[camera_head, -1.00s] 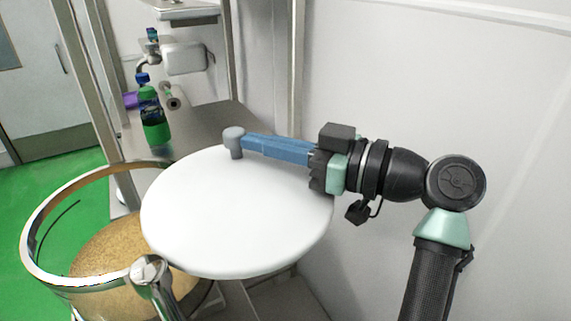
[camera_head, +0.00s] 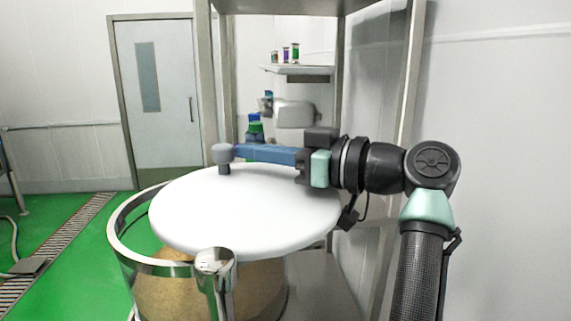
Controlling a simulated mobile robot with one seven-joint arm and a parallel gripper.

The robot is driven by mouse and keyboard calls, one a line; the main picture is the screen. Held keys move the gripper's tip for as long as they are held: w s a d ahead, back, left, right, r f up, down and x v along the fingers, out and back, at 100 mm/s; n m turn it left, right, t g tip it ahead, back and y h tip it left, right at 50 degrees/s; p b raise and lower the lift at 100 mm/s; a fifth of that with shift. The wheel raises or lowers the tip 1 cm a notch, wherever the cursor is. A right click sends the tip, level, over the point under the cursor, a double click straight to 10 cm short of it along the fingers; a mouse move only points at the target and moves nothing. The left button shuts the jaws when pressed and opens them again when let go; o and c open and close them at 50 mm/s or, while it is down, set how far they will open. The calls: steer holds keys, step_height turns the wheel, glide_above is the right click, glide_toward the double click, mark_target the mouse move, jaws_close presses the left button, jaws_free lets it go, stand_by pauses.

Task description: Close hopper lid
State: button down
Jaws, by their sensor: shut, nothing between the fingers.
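The hopper lid (camera_head: 245,215) is a white round disc with a grey knob (camera_head: 222,153) near its far left edge. It lies over much of the hopper (camera_head: 118,235), a round container with a shiny metal rim. The lid sits off to the right, so the left side of the opening shows uncovered. Tan grains (camera_head: 170,295) show in the hopper below the rim. My gripper (camera_head: 238,152) has long blue fingers, shut and empty. Their tips are at the right side of the knob, above the lid; whether they touch it is unclear. The lid's right underside is hidden.
A metal post (camera_head: 215,275) stands at the hopper's front. A white wall is on the right. Green floor (camera_head: 70,215) is open at left.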

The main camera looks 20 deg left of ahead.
mark_target(230, 146)
steer(key=a+g, duration=0.1)
steer(key=s+a+n+g, duration=0.1)
steer(key=a, duration=0.1)
steer(key=shift+s+a, duration=0.15)
steer(key=shift+a, duration=0.1)
steer(key=shift+s+a+n+g, duration=0.35)
steer(key=shift+a+n+g, duration=0.2)
steer(key=shift+g, duration=0.1)
steer(key=shift+s+a+n+g, duration=0.35)
steer(key=shift+a+n+g, duration=0.15)
steer(key=shift+g, duration=0.15)
steer(key=d+b, duration=0.1)
steer(key=d, duration=0.3)
steer(key=w+d+b, duration=0.1)
steer(key=d, duration=0.3)
steer(key=w+d+b, duration=0.1)
steer(key=d, duration=0.3)
steer(key=shift+d+r+b, duration=0.2)
steer(key=shift+d+b, duration=0.2)
